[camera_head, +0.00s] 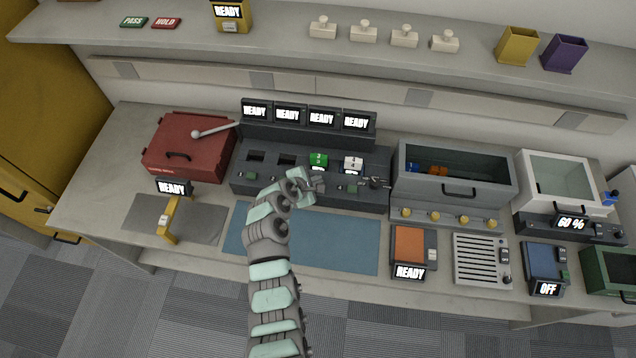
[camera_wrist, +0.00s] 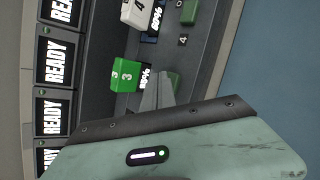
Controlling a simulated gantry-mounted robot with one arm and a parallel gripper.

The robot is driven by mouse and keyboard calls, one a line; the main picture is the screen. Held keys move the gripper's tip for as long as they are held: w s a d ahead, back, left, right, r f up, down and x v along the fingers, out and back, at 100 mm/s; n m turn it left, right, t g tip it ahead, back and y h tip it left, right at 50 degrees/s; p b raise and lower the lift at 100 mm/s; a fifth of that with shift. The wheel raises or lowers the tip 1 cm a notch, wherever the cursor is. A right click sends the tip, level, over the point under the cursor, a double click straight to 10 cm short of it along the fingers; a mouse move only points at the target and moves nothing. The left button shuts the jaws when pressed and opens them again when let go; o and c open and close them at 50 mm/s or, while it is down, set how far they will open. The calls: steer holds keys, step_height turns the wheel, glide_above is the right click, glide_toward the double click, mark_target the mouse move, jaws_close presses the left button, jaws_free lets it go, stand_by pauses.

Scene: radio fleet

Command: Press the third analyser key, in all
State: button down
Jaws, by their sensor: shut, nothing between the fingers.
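The dark grey analyser (camera_head: 300,140) has a row of screens, all reading READY. A green block marked 3 (camera_head: 318,160) and a white block marked 4 (camera_head: 353,163) sit in its two right bays; the two left bays look empty. A small green key (camera_head: 351,188) lies in front of the white block, and the wrist view shows this key (camera_wrist: 188,12) near a label 4. My gripper (camera_head: 314,184) is shut and empty over the front panel, just before the green block (camera_wrist: 125,76).
A black knob (camera_head: 376,182) stands at the analyser's right end. A red case (camera_head: 188,145) with a lever is to the left, an open grey bin (camera_head: 455,205) to the right. The blue mat (camera_head: 345,240) in front is bare.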

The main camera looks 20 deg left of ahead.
steer(key=shift+f, duration=0.45)
stand_by(0.9)
steer(key=shift+r, duration=0.1)
steer(key=shift+r+p, duration=0.8)
steer(key=shift+p, duration=0.1)
step_height(320, 180, up, 5)
steer(key=p, duration=0.5)
stand_by(0.6)
